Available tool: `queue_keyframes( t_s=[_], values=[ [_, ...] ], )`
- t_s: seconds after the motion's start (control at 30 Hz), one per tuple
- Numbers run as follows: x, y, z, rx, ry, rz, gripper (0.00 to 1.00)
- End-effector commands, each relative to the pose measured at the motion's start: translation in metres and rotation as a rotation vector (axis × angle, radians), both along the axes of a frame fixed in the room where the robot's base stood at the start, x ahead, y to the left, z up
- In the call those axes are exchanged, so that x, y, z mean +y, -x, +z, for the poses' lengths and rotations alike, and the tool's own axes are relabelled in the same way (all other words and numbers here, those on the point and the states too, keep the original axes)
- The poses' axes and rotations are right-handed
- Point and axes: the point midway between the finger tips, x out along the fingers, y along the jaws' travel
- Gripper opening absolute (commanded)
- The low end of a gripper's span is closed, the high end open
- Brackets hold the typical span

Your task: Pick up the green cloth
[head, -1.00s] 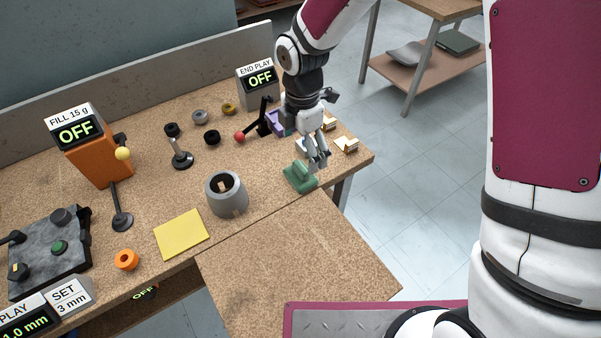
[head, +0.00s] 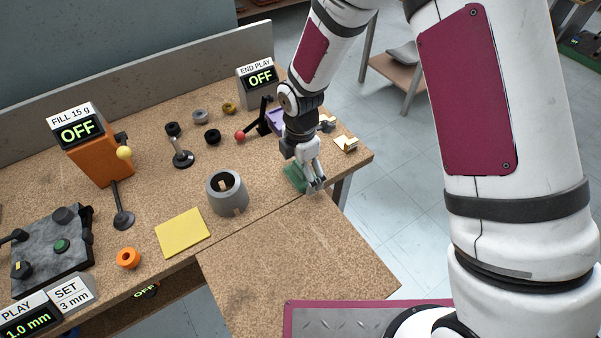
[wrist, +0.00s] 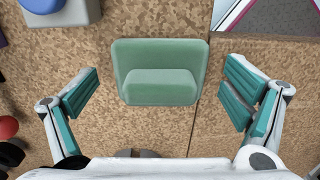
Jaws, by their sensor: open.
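The green cloth (wrist: 160,55) is a folded pad with a raised fold on its near side. In the wrist view it lies on the speckled bench top between my gripper's two spread fingers, apart from both. My gripper (wrist: 163,95) is open and empty. In the head view my gripper (head: 314,186) hangs over the right end of the bench and hides much of the green cloth (head: 294,176), which shows at its left.
A grey pot (head: 227,204) and a yellow sheet (head: 183,233) are left of the cloth. The lower board (head: 300,265) in front is clear.

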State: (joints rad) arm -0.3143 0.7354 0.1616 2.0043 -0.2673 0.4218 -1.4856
Motion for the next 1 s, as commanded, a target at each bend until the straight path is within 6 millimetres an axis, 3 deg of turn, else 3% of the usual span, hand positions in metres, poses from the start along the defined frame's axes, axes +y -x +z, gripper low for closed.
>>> queue_keyframes(
  t_s=[0.03,0.23,0.33,0.37,0.67,0.97,1.0],
  values=[
    [0.000,0.000,0.000,0.000,0.000,0.000,0.87],
    [0.000,0.000,0.000,0.000,0.000,0.000,0.43],
    [0.000,0.000,0.000,0.000,0.000,0.000,0.43],
    [0.000,0.000,0.000,0.000,0.000,0.000,0.39],
    [0.000,-0.001,0.004,-0.001,-0.001,0.000,0.39],
    [0.000,-0.002,0.038,-0.005,-0.002,-0.001,0.39],
    [-0.003,0.009,0.037,0.001,0.001,0.001,0.39]
  ],
)
